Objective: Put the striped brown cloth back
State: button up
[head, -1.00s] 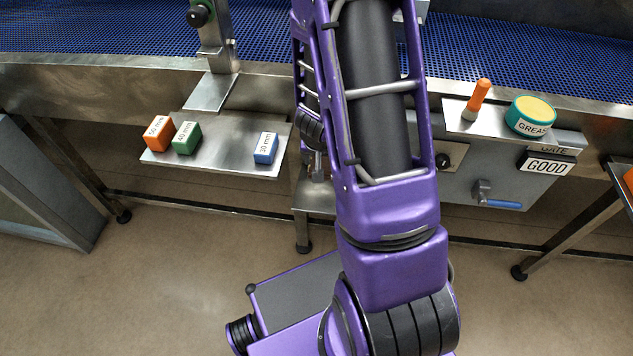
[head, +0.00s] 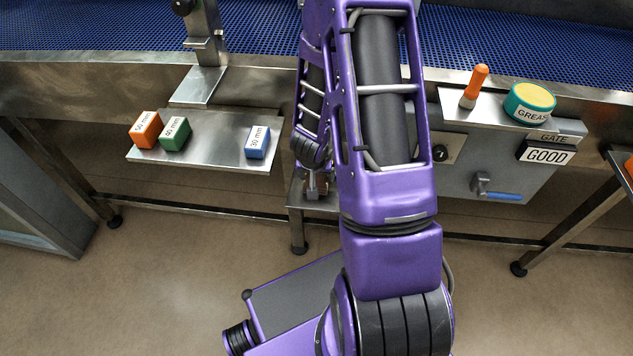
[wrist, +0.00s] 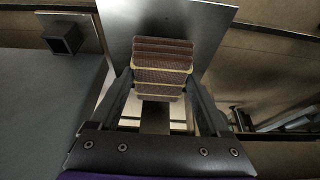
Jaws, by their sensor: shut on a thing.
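The striped brown cloth (wrist: 162,68) shows in the wrist view as a folded stack with brown stripes and pale yellow edges. My gripper (wrist: 160,95) is shut on it, with one finger at each side. A flat steel plate (wrist: 118,28) lies behind and below the cloth; I cannot tell whether they touch. In the head view my gripper (head: 315,186) is only partly visible at the left edge of my arm, over a small steel shelf (head: 297,205) below the conveyor. My arm hides most of that shelf, and the cloth is not clear there.
A left steel shelf (head: 215,150) holds orange (head: 146,130), green (head: 174,134) and blue (head: 258,143) blocks. A right shelf (head: 455,108) holds an orange-handled tool (head: 474,87) and a grease tin (head: 529,101). A blue-handled lever (head: 495,192) juts out below.

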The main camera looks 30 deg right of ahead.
jog(key=shift+f, duration=0.85)
jog(key=shift+f, duration=0.1)
jog(key=shift+f+b, duration=0.2)
jog(key=shift+b, duration=0.1)
jog(key=o, duration=1.3)
jog(key=shift+r, duration=0.1)
jog(key=p+v, duration=0.7)
jog(key=v, duration=1)
jog(key=shift+w+r+p, duration=0.1)
jog(key=shift+r+p, duration=0.2)
